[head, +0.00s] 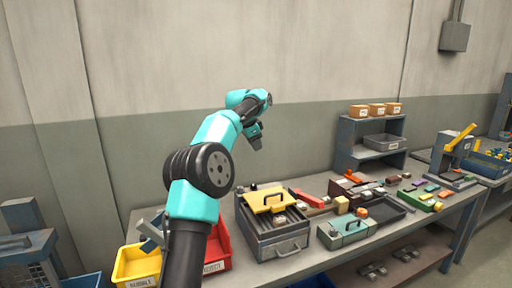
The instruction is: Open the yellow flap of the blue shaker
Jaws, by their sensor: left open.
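No box in the head view is clearly marked as the blue shaker. A slate blue-grey box (283,240) on the bench has a yellow plate (265,201) with a dark handle lying on its top. Farther right, a grey stand (447,158) carries a raised, slanted yellow piece (461,137); I cannot tell which yellow part is the flap. My left gripper (257,146) hangs in the air before the wall, above and behind the yellow plate in the picture, touching nothing. It is open and seems empty, though its fingers are small. My right gripper is out of view.
A red bin (218,250) and a yellow bin (136,265) stand left of the blue-grey box. A green box (346,229) and a dark tray (384,211) stand right of it. A grey shelf (370,156) with orange boxes (377,110) stands behind.

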